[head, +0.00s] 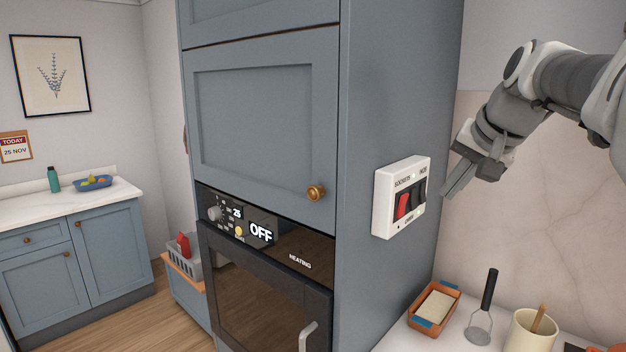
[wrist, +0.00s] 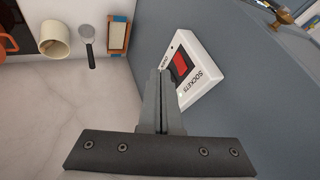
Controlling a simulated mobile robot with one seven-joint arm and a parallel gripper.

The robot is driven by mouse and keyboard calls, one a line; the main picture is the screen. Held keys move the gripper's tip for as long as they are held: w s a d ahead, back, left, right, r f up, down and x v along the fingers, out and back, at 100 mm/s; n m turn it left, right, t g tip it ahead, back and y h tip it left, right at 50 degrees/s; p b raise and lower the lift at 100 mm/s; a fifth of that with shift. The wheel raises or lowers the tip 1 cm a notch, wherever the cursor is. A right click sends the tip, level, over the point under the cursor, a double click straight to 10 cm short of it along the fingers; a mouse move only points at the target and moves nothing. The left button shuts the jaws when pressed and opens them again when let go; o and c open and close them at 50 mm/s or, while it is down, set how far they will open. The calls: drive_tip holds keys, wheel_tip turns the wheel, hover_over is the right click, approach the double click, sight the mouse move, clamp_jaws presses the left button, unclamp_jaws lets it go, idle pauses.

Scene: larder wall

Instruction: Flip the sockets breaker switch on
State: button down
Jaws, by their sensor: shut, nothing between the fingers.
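The white breaker box (head: 385,208) is mounted on the side of the blue-grey tall cabinet. It has a red switch (head: 403,206) at the left and dark switches (head: 418,197) to its right. My gripper (head: 446,192) is shut and empty, just right of the box, with a gap between them in the head view. In the wrist view the box (wrist: 205,80) lies beyond the shut fingertips (wrist: 160,72), with the label SOCKETS beside the red switch (wrist: 180,64). The fingers hide part of the box there. I cannot tell the red switch's position for certain.
A built-in oven (head: 262,285) showing OFF is in the cabinet's front. The space around my gripper is clear.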

drive_tip(key=shift+w+d+r+m, duration=0.3)
drive_tip(key=shift+w+d+r, duration=0.55)
drive_tip(key=shift+w+d, duration=0.1)
drive_tip(key=p, duration=0.2)
approach(406, 208)
wheel_tip(406, 208, down, 3)
drive_tip(key=w, duration=0.1)
drive_tip(key=shift+w+a+f, duration=0.15)
drive_tip(key=shift+w+a, duration=0.05)
drive_tip(key=shift+w, duration=0.5)
drive_tip(key=shift+p, duration=0.35)
